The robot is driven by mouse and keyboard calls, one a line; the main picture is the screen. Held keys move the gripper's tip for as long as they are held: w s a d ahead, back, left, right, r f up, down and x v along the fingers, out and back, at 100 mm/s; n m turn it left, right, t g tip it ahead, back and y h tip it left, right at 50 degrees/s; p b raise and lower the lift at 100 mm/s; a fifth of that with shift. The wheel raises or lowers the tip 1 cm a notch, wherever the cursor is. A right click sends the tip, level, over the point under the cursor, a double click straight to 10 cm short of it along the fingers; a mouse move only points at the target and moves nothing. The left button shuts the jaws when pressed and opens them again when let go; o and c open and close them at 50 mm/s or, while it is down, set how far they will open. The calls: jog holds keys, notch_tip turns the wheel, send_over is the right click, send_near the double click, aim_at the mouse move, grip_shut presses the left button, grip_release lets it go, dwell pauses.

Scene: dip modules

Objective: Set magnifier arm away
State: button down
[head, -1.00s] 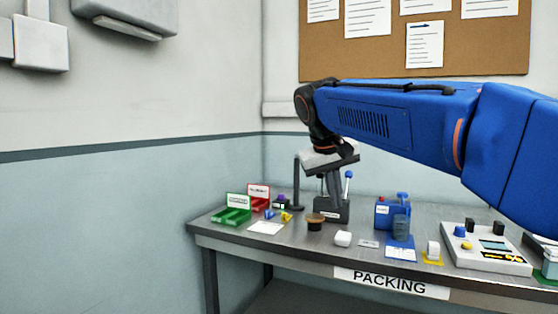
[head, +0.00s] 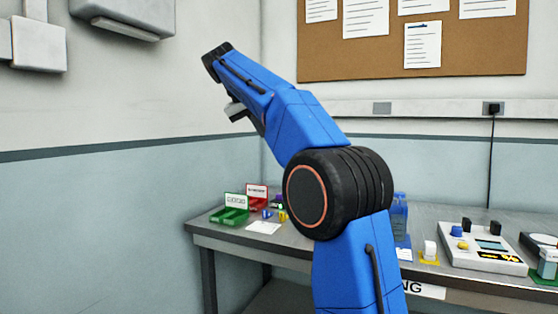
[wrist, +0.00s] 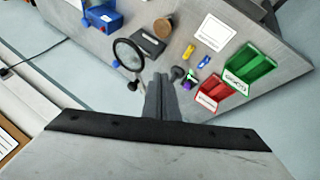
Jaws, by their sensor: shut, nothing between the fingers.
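The magnifier shows in the wrist view as a round lens with a dark rim (wrist: 128,53), near the bench's back edge. A small dark knob lies at its lower end. In the head view my arm hides it. My gripper (wrist: 159,80) is shut and empty in the wrist view, its fingers together and apart from the lens, to the right of and below it in the picture. In the head view my arm is raised, with its wrist end high at the left, above the bench.
A green bin (head: 230,215) and red bin (head: 257,196) stand at the bench's left end, a white card (head: 263,228) in front. A dark slotted block (wrist: 148,44) and brown round item (wrist: 164,27) are near the lens. A control box (head: 482,247) stands right.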

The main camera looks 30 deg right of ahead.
jog(key=shift+w+a+r, duration=0.3)
jog(key=shift+w+a, duration=0.3)
jog(key=shift+w, duration=0.1)
jog(key=shift+f, duration=0.1)
jog(key=d+f, duration=0.8)
jog(key=d, duration=0.1)
jog(key=shift+s+d, duration=0.25)
jog(key=shift+s, duration=0.2)
